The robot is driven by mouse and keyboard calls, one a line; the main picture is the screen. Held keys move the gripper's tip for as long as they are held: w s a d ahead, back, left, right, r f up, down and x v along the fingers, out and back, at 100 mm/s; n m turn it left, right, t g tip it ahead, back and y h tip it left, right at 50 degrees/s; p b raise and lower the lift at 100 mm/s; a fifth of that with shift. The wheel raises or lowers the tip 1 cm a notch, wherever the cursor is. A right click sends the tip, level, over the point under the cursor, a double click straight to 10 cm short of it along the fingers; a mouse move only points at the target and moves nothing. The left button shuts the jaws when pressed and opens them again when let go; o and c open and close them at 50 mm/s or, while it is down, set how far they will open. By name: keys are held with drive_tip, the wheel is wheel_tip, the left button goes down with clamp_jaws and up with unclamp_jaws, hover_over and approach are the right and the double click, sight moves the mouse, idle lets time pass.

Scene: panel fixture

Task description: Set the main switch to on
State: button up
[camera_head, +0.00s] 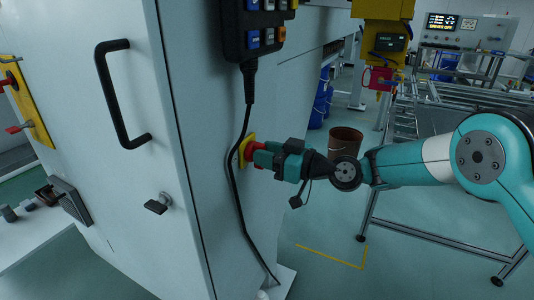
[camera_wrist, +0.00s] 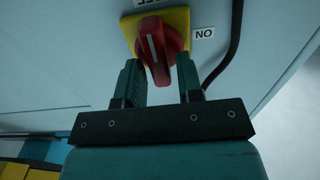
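The main switch is a red rotary knob (camera_wrist: 158,42) on a yellow plate (camera_wrist: 184,18) on the cabinet side. In the wrist view a white line on the knob runs nearly straight up the picture, slightly tilted. A label reading "ON" (camera_wrist: 204,33) is right of the plate; another label (camera_wrist: 150,2) above is cut off. My gripper (camera_wrist: 160,78) has its fingers apart, one on each side of the knob's lower part. I cannot tell whether they touch it. In the head view my gripper (camera_head: 262,155) is at the knob and partly hides it and the yellow plate (camera_head: 246,150).
A black cable (camera_head: 237,190) hangs from a button pendant (camera_head: 256,28) and passes close beside the switch. The cabinet door has a black handle (camera_head: 118,95). A brown bucket (camera_head: 346,143) and a metal conveyor frame (camera_head: 430,220) stand to the right.

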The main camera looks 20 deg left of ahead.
clamp_jaws()
drive_tip(key=shift+m, duration=0.5)
drive_tip(key=m, duration=1.1)
drive_tip(key=m+p, duration=0.1)
drive_tip(key=m, duration=0.4)
drive_tip(key=shift+w+f+m, duration=0.25)
drive_tip(key=shift+w+m, duration=0.05)
drive_tip(key=shift+m, duration=0.4)
drive_tip(key=shift+d, duration=0.1)
drive_tip(key=shift+o, duration=1.5)
unclamp_jaws()
